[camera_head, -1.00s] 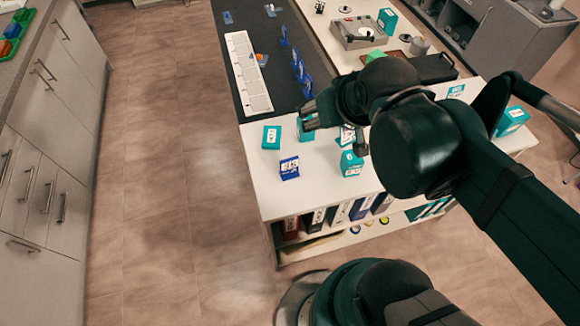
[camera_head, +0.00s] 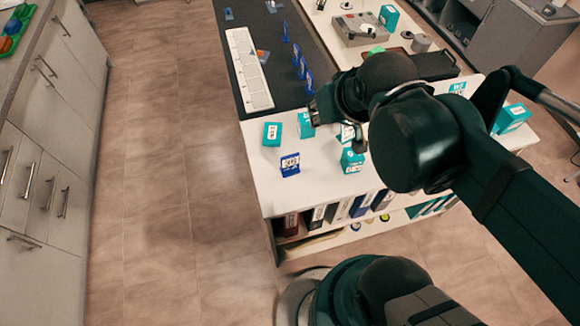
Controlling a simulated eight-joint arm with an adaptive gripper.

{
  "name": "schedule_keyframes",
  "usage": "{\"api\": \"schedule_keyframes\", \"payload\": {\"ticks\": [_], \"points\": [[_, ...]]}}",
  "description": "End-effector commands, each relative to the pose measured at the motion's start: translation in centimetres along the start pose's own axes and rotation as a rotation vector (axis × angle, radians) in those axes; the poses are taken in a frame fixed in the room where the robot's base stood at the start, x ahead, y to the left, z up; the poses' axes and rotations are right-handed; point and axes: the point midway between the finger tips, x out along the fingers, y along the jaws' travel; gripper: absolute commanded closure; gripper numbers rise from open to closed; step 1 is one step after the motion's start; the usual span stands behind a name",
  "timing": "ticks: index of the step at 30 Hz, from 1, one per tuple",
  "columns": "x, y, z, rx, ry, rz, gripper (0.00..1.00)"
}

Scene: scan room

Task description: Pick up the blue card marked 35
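Several blue cards stand upright in a row along the right side of the dark mat (camera_head: 255,110), among them a far one (camera_head: 285,31), a middle one (camera_head: 301,67) and the nearest one (camera_head: 309,84). Their markings are too small to read, so I cannot tell which is 35. A blue item with white markings (camera_head: 290,164) stands nearer me on the white tabletop; its number is unclear. My gripper (camera_head: 312,112) is just below the nearest card of the row, over the tabletop near the teal boxes. Its fingers are mostly hidden by its own body, and I see nothing held.
Teal boxes (camera_head: 272,134) (camera_head: 306,126) (camera_head: 352,160) stand around the gripper on the white tabletop. A white gridded tray (camera_head: 248,68) lies on the mat. A grey device (camera_head: 361,30) and a dark tray (camera_head: 434,65) are farther back. Open floor lies left.

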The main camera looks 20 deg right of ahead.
Motion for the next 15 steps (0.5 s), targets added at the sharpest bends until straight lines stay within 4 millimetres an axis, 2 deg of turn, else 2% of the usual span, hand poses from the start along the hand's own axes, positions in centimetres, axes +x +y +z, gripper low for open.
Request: {"api": "schedule_keyframes", "payload": {"ticks": [15], "points": [[3.7, -2.2, 0.5, 0.277, -0.148, 0.051, 0.76]]}}
